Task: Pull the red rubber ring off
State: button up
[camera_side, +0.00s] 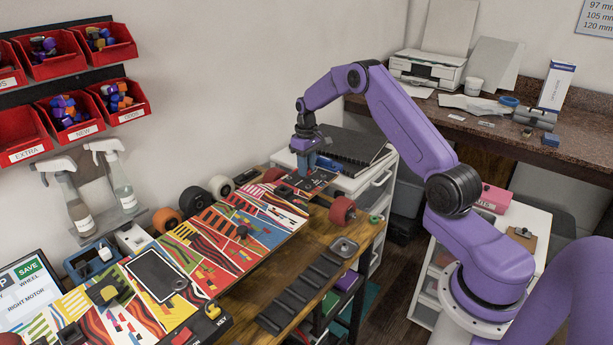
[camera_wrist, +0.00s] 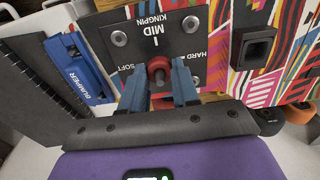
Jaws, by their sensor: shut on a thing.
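The red rubber ring (camera_wrist: 158,66) shows in the wrist view on the black plate marked "MID KINGPIN" (camera_wrist: 150,42). It sits around a dark central post, between the two blue-grey fingers. My gripper (camera_wrist: 160,80) is shut on the ring from both sides, with the fingertips close to the plate. In the side view my gripper (camera_side: 304,163) reaches down to the far end of the colourful board (camera_side: 262,214). The ring is too small and too hidden by the fingers to make out there.
Red wheels (camera_side: 342,211) stand at the board's far end. A small metal tray (camera_side: 344,247) is on the wooden bench. Spray bottles (camera_side: 112,172) and red bins (camera_side: 120,98) hang on the left wall.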

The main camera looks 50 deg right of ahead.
jog(key=shift+r, duration=2.2)
notch_tip(320, 180, up, 7)
dwell(0.3)
